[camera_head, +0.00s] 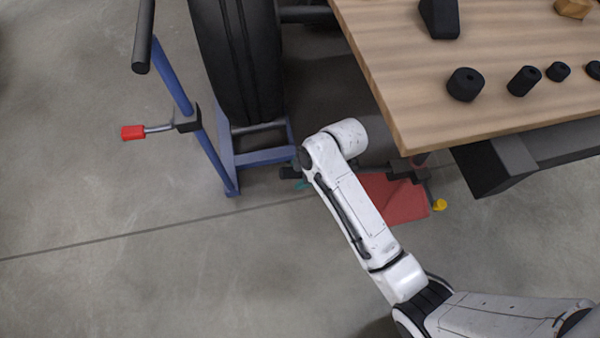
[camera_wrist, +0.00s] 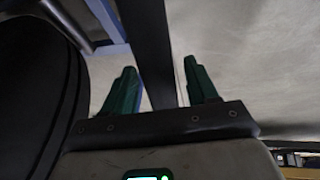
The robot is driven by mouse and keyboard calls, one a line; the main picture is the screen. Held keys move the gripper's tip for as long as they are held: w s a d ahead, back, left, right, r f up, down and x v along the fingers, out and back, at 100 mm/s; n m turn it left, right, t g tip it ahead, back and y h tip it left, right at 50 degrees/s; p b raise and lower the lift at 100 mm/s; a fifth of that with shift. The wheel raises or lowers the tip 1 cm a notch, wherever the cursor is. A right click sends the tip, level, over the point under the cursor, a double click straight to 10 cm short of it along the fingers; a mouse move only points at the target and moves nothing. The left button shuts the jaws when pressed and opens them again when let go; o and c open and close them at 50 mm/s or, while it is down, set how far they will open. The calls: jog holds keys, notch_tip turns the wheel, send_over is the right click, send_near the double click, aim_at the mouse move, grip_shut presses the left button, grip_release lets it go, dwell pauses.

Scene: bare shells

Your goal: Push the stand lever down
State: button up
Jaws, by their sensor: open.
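A lever with a red grip (camera_head: 133,132) sticks out to the left from a black bracket on a blue stand (camera_head: 222,155). It looks roughly level. My gripper (camera_head: 301,183) is low beside the stand's foot, right of the lever and well apart from it, mostly hidden by my arm. In the wrist view my gripper (camera_wrist: 162,85) shows two green fingers, open. A dark bar (camera_wrist: 148,40) passes between the fingers in the picture; I cannot tell whether it is between or beyond them. The red grip is not visible in the wrist view.
A black tyre (camera_head: 240,60) stands in the blue frame. A wooden tabletop (camera_head: 420,90) with several dark parts overhangs at the right. Beneath it are a red plate (camera_head: 395,198) and a yellow knob (camera_head: 439,204). The floor at the left is clear.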

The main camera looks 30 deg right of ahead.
jog(key=shift+f, duration=0.1)
jog(key=shift+c, duration=0.3)
grip_shut()
dwell(0.4)
